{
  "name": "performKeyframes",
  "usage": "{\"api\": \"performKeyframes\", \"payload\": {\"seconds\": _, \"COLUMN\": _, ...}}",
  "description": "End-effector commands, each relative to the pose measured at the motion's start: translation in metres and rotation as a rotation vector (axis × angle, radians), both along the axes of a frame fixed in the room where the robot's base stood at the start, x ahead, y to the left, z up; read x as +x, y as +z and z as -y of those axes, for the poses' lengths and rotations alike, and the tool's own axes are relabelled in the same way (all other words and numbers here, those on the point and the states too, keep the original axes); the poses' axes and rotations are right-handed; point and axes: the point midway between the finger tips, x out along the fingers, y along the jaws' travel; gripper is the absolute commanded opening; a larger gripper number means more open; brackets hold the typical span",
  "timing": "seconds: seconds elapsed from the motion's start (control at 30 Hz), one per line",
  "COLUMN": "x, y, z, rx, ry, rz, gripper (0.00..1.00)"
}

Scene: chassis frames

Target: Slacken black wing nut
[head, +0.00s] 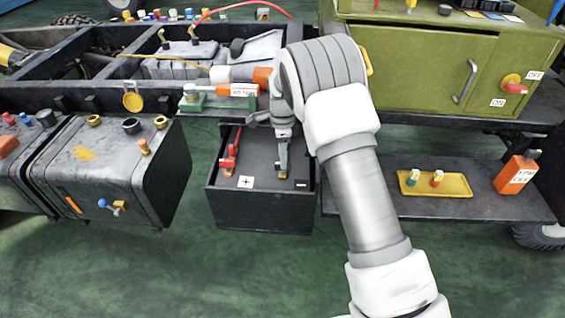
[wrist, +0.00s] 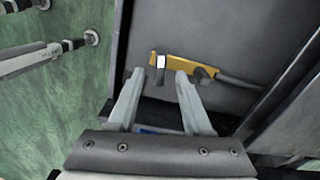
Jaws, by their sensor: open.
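A yellow clamp (wrist: 185,67) with a grey cable lies on a dark flat top just beyond my fingertips in the wrist view. It carries a pale block and small dark pieces (wrist: 204,74); I cannot clearly tell which one is the black wing nut. My gripper (wrist: 159,75) is open and empty, with a finger on either side below the clamp. In the head view my gripper (head: 284,133) points down over the right part of a black open box (head: 262,217), partly hiding the fitting there. A red fitting (head: 230,155) stands at the box's left.
A grey tank (head: 115,170) stands left of the box. A shelf with a yellow tray (head: 435,184) and an orange block (head: 515,175) is on the right, below a green cabinet (head: 430,60). The box walls rise close around my gripper.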

Motion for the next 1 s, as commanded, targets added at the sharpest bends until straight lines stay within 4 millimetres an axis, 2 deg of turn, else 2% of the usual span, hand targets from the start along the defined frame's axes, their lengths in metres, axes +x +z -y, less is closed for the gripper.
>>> {"api": "performKeyframes", "payload": {"seconds": 0.03, "x": 0.0, "y": -0.008, "z": 0.0, "rx": 0.0, "ry": 0.0, "rz": -0.001, "gripper": 0.5}}
{"api": "performKeyframes", "payload": {"seconds": 0.17, "x": 0.0, "y": -0.016, "z": 0.0, "rx": 0.0, "ry": 0.0, "rz": 0.0, "gripper": 0.5}}
{"api": "performKeyframes", "payload": {"seconds": 0.47, "x": 0.0, "y": -0.019, "z": 0.0, "rx": 0.0, "ry": 0.0, "rz": 0.0, "gripper": 0.5}}
{"api": "performKeyframes", "payload": {"seconds": 0.5, "x": 0.0, "y": -0.018, "z": 0.0, "rx": 0.0, "ry": 0.0, "rz": 0.0, "gripper": 0.48}}
{"api": "performKeyframes", "payload": {"seconds": 0.77, "x": 0.0, "y": -0.018, "z": 0.0, "rx": 0.0, "ry": 0.0, "rz": 0.001, "gripper": 0.01}}
{"api": "performKeyframes", "payload": {"seconds": 1.0, "x": 0.0, "y": -0.018, "z": 0.0, "rx": 0.0, "ry": 0.0, "rz": 0.001, "gripper": 0.0}}
